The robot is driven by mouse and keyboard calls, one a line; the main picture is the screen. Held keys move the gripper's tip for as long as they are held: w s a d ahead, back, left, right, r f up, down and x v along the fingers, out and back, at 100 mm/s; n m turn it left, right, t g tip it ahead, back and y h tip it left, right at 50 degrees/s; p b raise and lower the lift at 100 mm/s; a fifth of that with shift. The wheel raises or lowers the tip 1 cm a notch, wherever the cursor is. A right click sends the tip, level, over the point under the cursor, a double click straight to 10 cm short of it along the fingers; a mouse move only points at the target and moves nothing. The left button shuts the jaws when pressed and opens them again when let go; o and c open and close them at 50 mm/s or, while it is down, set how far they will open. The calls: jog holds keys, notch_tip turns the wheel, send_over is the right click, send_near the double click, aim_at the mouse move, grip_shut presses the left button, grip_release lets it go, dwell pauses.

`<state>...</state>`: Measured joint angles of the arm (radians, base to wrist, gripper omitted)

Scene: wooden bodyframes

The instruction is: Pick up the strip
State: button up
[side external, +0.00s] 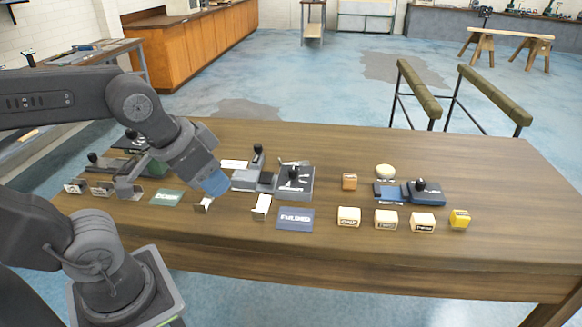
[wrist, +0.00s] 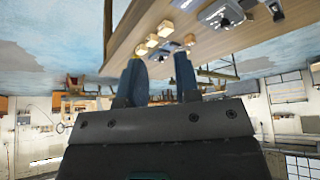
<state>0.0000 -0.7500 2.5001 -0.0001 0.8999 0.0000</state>
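My gripper (side external: 214,184) hangs above the left part of the wooden table in the side view, its blue fingers pointing down and right. In the wrist view its two blue fingers (wrist: 158,78) stand apart with nothing visible between them. I cannot tell for certain which thing is the strip. The gripper appears apart from these.
Several cream blocks (side external: 349,216), a yellow block (side external: 460,219) and a blue-grey device (side external: 424,193) sit on the right. The table's far right (side external: 520,205) is clear.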

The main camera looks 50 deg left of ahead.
jog(key=shift+o, duration=0.5)
jog(key=n+g+y, duration=0.4)
jog(key=n, duration=1)
send_over(289, 163)
jog(key=s+d, duration=0.2)
jog(key=s, duration=0.3)
notch_tip(289, 163, down, 21)
jog(key=shift+s+d+r, duration=0.1)
jog(key=shift+s+d, duration=0.05)
jog(key=shift+m, duration=0.3)
jog(key=shift+w+x, duration=0.15)
jog(key=shift+x, duration=1.3)
jog(key=shift+w+x, duration=0.1)
jog(key=shift+x, duration=1.35)
